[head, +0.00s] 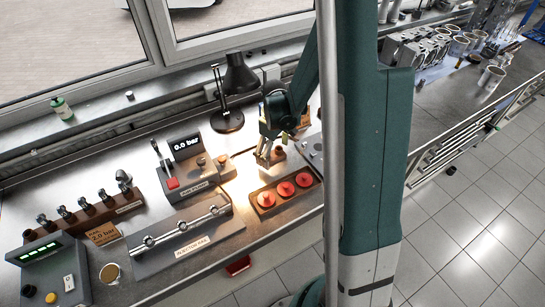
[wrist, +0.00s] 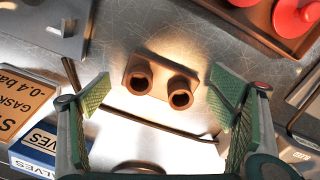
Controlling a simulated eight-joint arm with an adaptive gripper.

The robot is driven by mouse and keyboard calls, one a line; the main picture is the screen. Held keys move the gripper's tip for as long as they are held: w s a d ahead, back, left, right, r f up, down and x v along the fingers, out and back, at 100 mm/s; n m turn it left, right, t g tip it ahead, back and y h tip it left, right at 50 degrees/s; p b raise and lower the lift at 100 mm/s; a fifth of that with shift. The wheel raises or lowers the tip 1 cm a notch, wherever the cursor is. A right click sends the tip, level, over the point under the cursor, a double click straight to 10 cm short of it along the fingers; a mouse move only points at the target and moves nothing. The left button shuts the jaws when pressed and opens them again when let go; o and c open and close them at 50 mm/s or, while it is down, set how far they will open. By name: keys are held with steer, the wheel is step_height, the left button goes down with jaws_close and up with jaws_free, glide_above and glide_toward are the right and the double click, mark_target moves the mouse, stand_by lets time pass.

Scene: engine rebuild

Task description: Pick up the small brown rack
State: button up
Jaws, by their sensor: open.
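The small brown rack (wrist: 138,64) is a short brown block with two round, hollow sockets standing up from it. It lies on the metal bench near the middle of the wrist view. In the head view it shows as a small brown piece (head: 278,154) beside my fingers, partly hidden by them. My gripper (wrist: 163,100) is open, with a green-padded finger at each side of the picture and the rack ahead between them, apart from both.
A brown tray (head: 258,212) with red round parts sits just in front of the rack. An injector rail fixture (head: 185,236) and a gauge box reading 0.0 bar (head: 188,178) stand to the left. A thin dark rod (wrist: 135,118) crosses the wrist view; a VALVES box (wrist: 40,150) is lower left.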

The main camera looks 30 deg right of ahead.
stand_by(0.5)
steer(key=shift+s, duration=0.1)
steer(key=c, duration=1.7)
